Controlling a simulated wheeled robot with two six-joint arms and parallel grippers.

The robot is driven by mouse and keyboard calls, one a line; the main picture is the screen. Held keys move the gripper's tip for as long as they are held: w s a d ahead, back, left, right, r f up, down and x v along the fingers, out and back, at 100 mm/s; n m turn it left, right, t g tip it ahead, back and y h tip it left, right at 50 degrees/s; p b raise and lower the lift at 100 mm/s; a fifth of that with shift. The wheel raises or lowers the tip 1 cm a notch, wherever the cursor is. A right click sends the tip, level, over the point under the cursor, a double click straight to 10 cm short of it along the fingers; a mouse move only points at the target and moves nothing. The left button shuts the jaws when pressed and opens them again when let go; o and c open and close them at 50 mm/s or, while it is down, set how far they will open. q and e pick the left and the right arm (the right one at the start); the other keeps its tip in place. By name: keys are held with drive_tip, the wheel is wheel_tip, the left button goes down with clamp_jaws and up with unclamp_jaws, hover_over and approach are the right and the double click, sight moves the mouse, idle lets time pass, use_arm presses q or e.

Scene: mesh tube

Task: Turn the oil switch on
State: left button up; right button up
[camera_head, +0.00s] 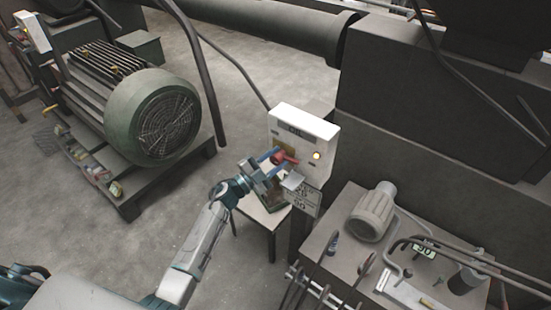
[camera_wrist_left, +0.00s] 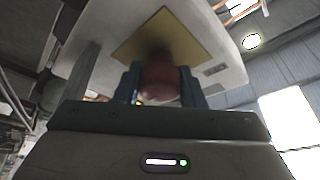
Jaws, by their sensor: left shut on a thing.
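The oil switch box (camera_head: 303,130) is a white panel on a post, with a label reading like "OIL" near its top. A red knob (camera_head: 284,158) sits on a yellow plate on its front, and a lit yellowish lamp (camera_head: 317,156) is to the knob's right. My left gripper (camera_head: 276,160) reaches the panel, its blue fingers on both sides of the red knob and shut on it. In the left wrist view the red knob (camera_wrist_left: 160,78) is between the fingers, in front of the yellow plate (camera_wrist_left: 178,38). The knob's pointing direction is unclear. My right gripper is not in view.
A small table (camera_head: 262,214) stands below the panel. A metal bench (camera_head: 330,250) with a motor, pipes and tools is at the lower right. A large green motor (camera_head: 150,115) stands at the left. Open floor lies between.

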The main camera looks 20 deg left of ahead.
use_arm(q)
drive_tip(key=shift+r+m, duration=0.15)
drive_tip(key=shift+m, duration=0.35)
idle(0.5)
drive_tip(key=o, duration=1)
drive_tip(key=shift+d, duration=0.1)
drive_tip(key=shift+s+a+f+g, duration=0.3)
drive_tip(key=shift+f, duration=0.05)
drive_tip(key=b+v, duration=0.4)
drive_tip(key=v, duration=0.6)
drive_tip(key=shift+r, duration=0.15)
